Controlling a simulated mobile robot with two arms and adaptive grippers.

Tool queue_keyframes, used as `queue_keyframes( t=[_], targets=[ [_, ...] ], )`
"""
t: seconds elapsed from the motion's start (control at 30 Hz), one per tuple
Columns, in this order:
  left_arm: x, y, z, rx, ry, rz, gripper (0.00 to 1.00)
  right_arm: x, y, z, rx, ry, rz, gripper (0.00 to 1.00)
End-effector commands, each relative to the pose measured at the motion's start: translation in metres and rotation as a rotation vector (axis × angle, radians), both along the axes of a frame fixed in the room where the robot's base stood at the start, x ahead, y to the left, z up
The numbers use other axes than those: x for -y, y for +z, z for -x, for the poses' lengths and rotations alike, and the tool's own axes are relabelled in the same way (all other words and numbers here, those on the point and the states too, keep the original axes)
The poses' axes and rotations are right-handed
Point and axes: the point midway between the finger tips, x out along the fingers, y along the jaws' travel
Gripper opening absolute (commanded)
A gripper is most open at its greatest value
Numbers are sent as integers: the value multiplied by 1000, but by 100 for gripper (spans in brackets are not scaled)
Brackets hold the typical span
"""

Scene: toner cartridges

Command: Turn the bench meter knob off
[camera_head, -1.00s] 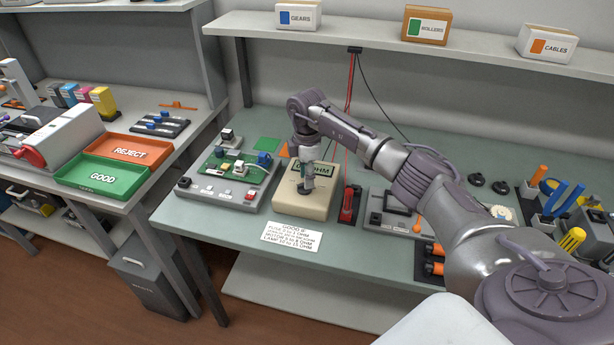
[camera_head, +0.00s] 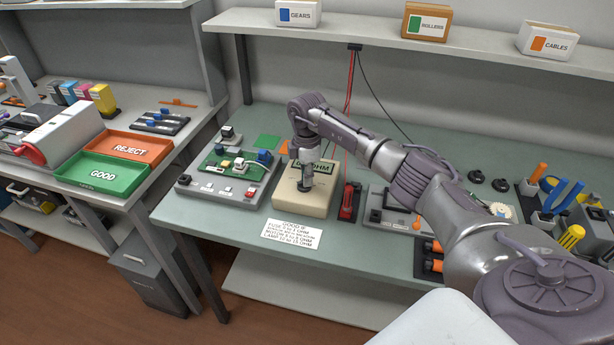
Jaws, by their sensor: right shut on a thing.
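The bench meter (camera_head: 315,207) is a cream box on the green bench. Its display reads "OHM" in part, and my right arm covers the rest of it. My right gripper (camera_head: 304,186) points down at the meter's front face, shut on the meter knob. The knob is mostly hidden by the fingers, so its pointer position cannot be read. My left gripper is not in view.
A grey test board (camera_head: 225,175) stands left of the meter. Red probes (camera_head: 349,203) and a grey fixture (camera_head: 385,212) are on its right. A printed card (camera_head: 292,236) lies in front. Red and black leads hang behind.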

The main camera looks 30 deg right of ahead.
Motion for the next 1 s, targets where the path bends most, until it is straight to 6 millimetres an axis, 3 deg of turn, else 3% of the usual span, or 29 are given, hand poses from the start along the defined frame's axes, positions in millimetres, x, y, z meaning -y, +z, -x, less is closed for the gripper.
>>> queue_keyframes(
  t=[0.37, 1.0],
  targets=[
    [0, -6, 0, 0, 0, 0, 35, 1, 0, -2, 3, 176, 2, 0],
    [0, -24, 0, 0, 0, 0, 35, 0, 0, -7, 5, 774, 1, 0]
  ],
)
